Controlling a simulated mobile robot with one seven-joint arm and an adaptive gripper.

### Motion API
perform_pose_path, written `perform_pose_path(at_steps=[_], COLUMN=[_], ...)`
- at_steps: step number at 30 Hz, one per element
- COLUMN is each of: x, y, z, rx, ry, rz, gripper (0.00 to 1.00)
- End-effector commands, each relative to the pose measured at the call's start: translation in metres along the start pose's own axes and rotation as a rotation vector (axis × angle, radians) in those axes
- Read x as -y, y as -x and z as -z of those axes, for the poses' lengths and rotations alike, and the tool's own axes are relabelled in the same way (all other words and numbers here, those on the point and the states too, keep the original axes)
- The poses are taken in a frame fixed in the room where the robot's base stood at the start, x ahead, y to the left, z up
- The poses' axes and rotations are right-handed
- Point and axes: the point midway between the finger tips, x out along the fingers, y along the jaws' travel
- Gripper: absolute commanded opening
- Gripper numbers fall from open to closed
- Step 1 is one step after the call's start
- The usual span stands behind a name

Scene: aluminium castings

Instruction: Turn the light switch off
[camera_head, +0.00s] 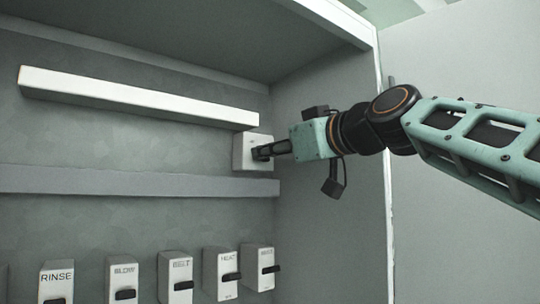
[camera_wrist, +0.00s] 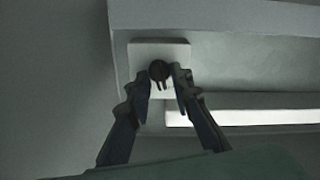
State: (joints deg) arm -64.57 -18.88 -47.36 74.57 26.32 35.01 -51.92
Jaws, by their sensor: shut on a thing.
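The light switch has a pale square plate (camera_head: 241,141) on the back wall, by the right inner corner of the cabinet. In the wrist view, the plate (camera_wrist: 142,53) carries a dark round toggle (camera_wrist: 159,68). My gripper (camera_head: 257,153) reaches in from the right and its tips are at the plate. In the wrist view, the fingers of my gripper (camera_wrist: 161,80) stand on both sides of the toggle and are shut on it. The toggle is hidden behind the fingertips in the head view. I cannot tell which position it is in.
A long white bar (camera_head: 130,97) runs just left of the switch. A grey rail (camera_head: 130,182) crosses the wall below. Several labelled switch boxes, one marked RINSE (camera_head: 57,280), line the bottom. The cabinet's right wall (camera_head: 325,230) stands close to my arm.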

Motion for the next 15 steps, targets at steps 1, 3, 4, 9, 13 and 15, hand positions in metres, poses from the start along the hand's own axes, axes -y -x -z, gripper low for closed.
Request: perform_pose_path(at_steps=[1, 3, 4, 9, 13, 15], x=[0.0007, 0.0009, 0.0009, 0.0009, 0.0009, 0.0010], y=[-0.0002, -0.0002, -0.0002, -0.0001, -0.0001, -0.0001], z=[-0.0013, -0.0012, -0.0012, -0.0012, -0.0013, -0.0014], rx=[0.001, 0.002, 0.002, 0.002, 0.002, 0.003], ry=[0.034, 0.082, 0.102, 0.187, 0.231, 0.247], rz=[0.002, 0.002, 0.002, 0.001, 0.001, 0.001], gripper=[0.00, 0.00, 0.00, 0.00, 0.00, 0.00])
